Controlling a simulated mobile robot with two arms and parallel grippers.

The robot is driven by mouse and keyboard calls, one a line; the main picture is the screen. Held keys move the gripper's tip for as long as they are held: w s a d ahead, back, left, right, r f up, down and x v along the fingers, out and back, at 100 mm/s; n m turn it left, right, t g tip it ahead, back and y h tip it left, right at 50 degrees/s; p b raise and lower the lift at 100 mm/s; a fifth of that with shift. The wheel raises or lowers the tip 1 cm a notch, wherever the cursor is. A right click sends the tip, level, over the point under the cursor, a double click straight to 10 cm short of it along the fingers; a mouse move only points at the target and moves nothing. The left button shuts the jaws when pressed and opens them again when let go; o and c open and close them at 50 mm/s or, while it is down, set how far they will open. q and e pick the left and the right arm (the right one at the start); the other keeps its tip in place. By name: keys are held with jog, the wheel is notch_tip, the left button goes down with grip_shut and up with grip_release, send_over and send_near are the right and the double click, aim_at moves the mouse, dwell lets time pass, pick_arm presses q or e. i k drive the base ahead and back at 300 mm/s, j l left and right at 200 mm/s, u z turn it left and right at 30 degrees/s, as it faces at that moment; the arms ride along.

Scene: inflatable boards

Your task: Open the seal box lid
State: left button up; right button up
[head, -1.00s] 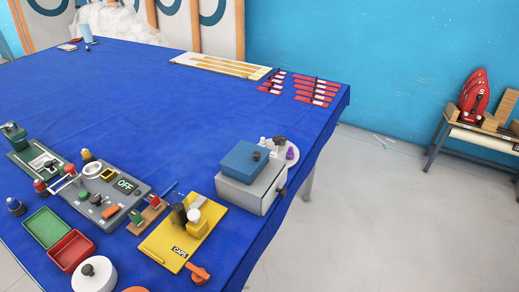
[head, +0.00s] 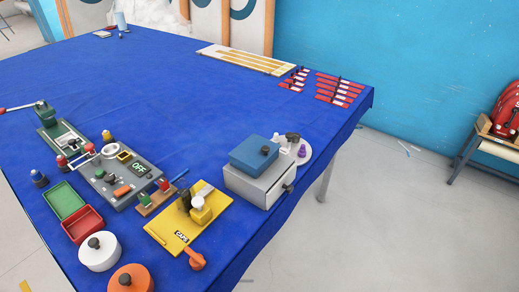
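A white round container (head: 99,256) with a dark knob and an orange round one (head: 131,280) with a dark knob stand at the near edge. No label shows which of these is the seal box. All three look covered. Neither of my grippers is in view.
On the blue table (head: 170,95) stand a grey OFF panel (head: 118,184), a yellow CAPS board (head: 165,234), green (head: 65,199) and red (head: 83,223) trays, and a green press (head: 62,138). Red strips (head: 338,90) lie far right. The table's middle is clear.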

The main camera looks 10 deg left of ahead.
aim_at(255, 150)
jog(key=k+l+u, duration=0.1)
jog(key=l, duration=0.25)
jog(key=k+l+u, duration=0.1)
jog(key=l, duration=0.25)
jog(key=k+l, duration=0.3)
jog(key=l+u, duration=0.05)
